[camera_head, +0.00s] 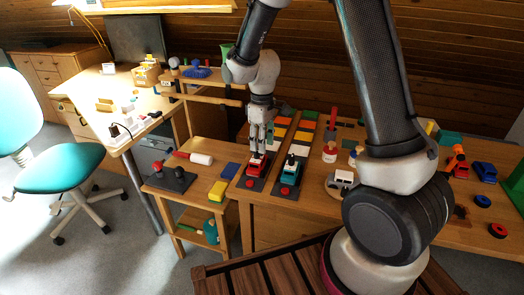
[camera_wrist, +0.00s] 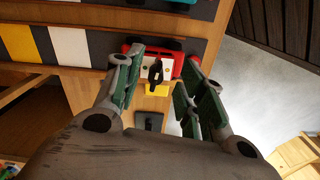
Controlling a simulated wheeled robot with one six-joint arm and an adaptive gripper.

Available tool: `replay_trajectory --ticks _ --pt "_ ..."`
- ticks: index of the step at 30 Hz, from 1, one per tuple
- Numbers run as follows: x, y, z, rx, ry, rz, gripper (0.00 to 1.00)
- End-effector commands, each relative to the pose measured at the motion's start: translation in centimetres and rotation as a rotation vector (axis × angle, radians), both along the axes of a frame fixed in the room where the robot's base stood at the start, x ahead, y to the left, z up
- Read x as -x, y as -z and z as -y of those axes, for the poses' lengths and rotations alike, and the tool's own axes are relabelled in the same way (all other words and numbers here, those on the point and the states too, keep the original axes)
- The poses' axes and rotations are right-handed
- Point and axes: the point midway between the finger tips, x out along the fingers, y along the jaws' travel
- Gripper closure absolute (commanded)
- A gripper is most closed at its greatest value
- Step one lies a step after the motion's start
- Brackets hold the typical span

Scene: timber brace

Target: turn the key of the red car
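The red car (camera_head: 254,169) sits at the near end of a dark strip on the wooden table. In the wrist view the red car (camera_wrist: 172,61) shows a white top, with a black loop-shaped key (camera_wrist: 155,71) standing up from it. My gripper (camera_head: 257,151) points down just above the car. In the wrist view my gripper (camera_wrist: 158,72) is open, one finger on each side of the key with gaps between. Whether a fingertip touches the car cannot be told.
A teal car (camera_head: 290,171) stands on the neighbouring strip close to the right. A lower table at left holds a yellow block (camera_head: 217,191), a dark board with knobs (camera_head: 170,177) and a white roller (camera_head: 200,159).

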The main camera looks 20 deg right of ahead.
Motion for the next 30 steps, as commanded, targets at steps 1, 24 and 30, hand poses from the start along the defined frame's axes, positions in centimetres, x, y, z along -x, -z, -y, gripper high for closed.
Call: replay_trajectory --ticks 1,24,30 --pt "-0.1 -1.4 0.0 -0.001 0.0 0.006 0.6" --pt "0.0 -7.5 0.2 0.0 0.003 0.0 0.6" --pt "-0.2 -7.3 2.0 0.001 0.044 -0.002 0.6"
